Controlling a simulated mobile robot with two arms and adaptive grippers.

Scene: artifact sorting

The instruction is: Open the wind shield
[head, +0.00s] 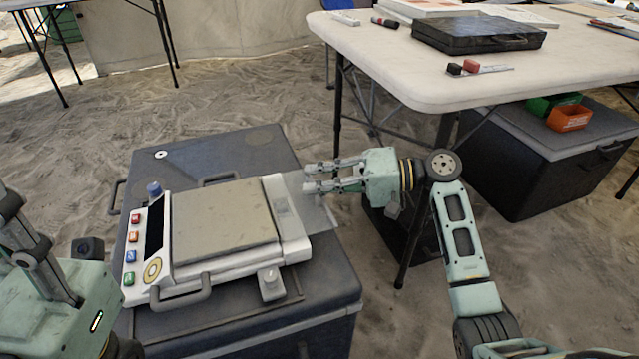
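A white scale with a flat grey-beige plate (225,220) sits on a dark case. A see-through panel that looks like the wind shield (318,213) extends beyond the scale's right edge; its outline is faint. My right gripper (308,177) reaches in from the right at this panel, its two fingers pointing left with a gap between them. I cannot tell whether the fingers touch the panel. My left gripper (28,245) is at the left edge, left of the scale and partly cut off; its finger opening is unclear.
The dark case (230,155) has a bare strip behind the scale. A grey handle (180,292) stands at the scale's front. A white table (400,75) with a black case (478,35) is at the back right. A dark cooler (530,175) stands beneath it.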

